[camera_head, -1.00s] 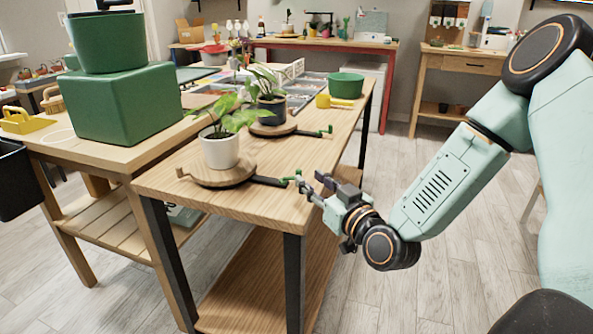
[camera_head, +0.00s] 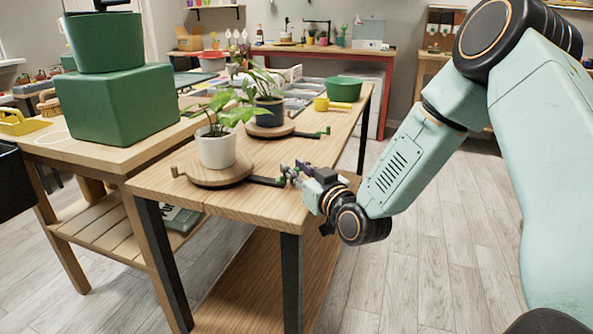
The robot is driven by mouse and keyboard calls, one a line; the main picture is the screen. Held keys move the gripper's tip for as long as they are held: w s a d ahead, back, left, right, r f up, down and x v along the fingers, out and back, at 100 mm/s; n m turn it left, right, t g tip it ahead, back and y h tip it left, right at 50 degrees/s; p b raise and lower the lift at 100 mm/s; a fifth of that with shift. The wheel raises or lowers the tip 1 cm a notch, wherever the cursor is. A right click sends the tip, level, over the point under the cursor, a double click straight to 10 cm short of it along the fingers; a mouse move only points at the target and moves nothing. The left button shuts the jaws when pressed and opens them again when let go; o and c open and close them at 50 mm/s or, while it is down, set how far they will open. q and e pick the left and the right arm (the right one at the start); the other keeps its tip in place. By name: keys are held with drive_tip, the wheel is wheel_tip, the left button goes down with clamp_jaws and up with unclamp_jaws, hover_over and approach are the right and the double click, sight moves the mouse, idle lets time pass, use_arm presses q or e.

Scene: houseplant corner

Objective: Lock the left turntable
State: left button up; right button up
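The left turntable (camera_head: 238,172) is a round wooden disc near the front of the wooden bench. A white pot (camera_head: 216,150) with a leafy plant stands on it. A dark lever arm (camera_head: 264,181) runs out from its right side to a green tip near the bench's right edge. My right gripper (camera_head: 293,172) is at that green tip, reaching in from the right. Its fingers are small and overlap the tip, so I cannot tell if they are closed on it. My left gripper is not in view.
A second turntable (camera_head: 255,133) with a dark pot (camera_head: 268,112) and a green-tipped lever stands behind. A green bowl (camera_head: 344,89) and yellow scoop (camera_head: 322,104) lie further back. A large green planter box (camera_head: 118,105) stands on the left table. The floor right of the bench is clear.

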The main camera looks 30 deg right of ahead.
drive_tip(key=shift+w+f, duration=0.1)
drive_tip(key=shift+f, duration=0.05)
clamp_jaws()
drive_tip(key=shift+a+m+h+b, duration=0.25)
drive_tip(key=shift+m+h, duration=0.25)
drive_tip(key=shift+h, duration=0.3)
drive_tip(key=shift+s+m+h, duration=0.3)
drive_tip(key=shift+m+h, duration=0.4)
drive_tip(key=shift+h, duration=0.6)
drive_tip(key=shift+o, duration=1.5)
unclamp_jaws()
drive_tip(key=shift+s, duration=0.1)
